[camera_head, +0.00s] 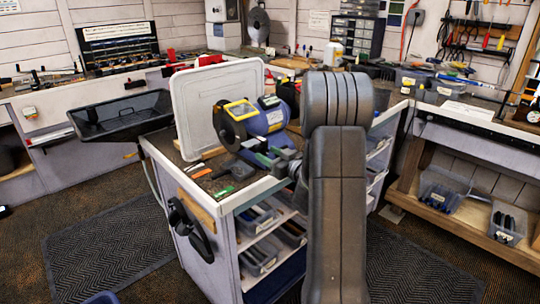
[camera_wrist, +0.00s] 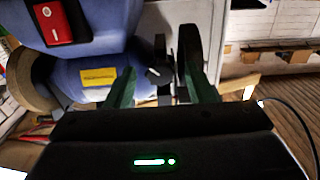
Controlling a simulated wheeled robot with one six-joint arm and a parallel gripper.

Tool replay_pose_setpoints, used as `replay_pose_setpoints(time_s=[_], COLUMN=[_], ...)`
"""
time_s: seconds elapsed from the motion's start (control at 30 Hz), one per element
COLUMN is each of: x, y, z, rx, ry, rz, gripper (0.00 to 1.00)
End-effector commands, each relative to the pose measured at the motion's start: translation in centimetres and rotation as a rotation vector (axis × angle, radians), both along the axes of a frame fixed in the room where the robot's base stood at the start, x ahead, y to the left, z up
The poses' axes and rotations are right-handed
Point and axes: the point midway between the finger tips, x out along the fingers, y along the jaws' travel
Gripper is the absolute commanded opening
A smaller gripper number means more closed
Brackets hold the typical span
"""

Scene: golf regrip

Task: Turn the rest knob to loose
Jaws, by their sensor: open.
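The blue bench grinder (camera_head: 262,118) stands on the cart top, and its blue body (camera_wrist: 75,70) with a red switch (camera_wrist: 53,22) fills the left of the wrist view. The rest knob (camera_wrist: 154,74) seems to be the small dark knob with a pale mark, near the dark wheel (camera_wrist: 191,60). My gripper (camera_wrist: 160,78) is open, with one green finger on each side of the knob. I cannot tell whether either finger touches it. In the head view my gripper (camera_head: 258,151) is low in front of the grinder, and the knob cannot be made out.
A pale upright panel (camera_head: 195,100) stands behind the grinder. Small tools lie on the cart top (camera_head: 222,190) to the left. A black tray (camera_head: 120,115) is left of the cart. Dark mats (camera_head: 105,250) cover some floor. A workbench (camera_head: 470,125) stands at the right.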

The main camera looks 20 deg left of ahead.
Motion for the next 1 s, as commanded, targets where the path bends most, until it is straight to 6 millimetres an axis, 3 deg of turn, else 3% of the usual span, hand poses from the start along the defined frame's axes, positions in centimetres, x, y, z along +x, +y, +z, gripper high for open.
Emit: replay_pose_setpoints(time_s=[0.03, 0.27, 0.63, 1.0], x=[-0.01, -0.01, -0.01, 0.05], y=[-0.02, -0.04, -0.04, -0.08], z=[0.00, 0.01, -0.31, -0.57], rx=[0.000, 0.000, -0.023, -0.122], ry=[0.000, 0.000, -0.060, -0.304], rz=[0.000, 0.000, 0.001, -0.001], gripper=[0.49, 0.04, 0.04, 0.04])
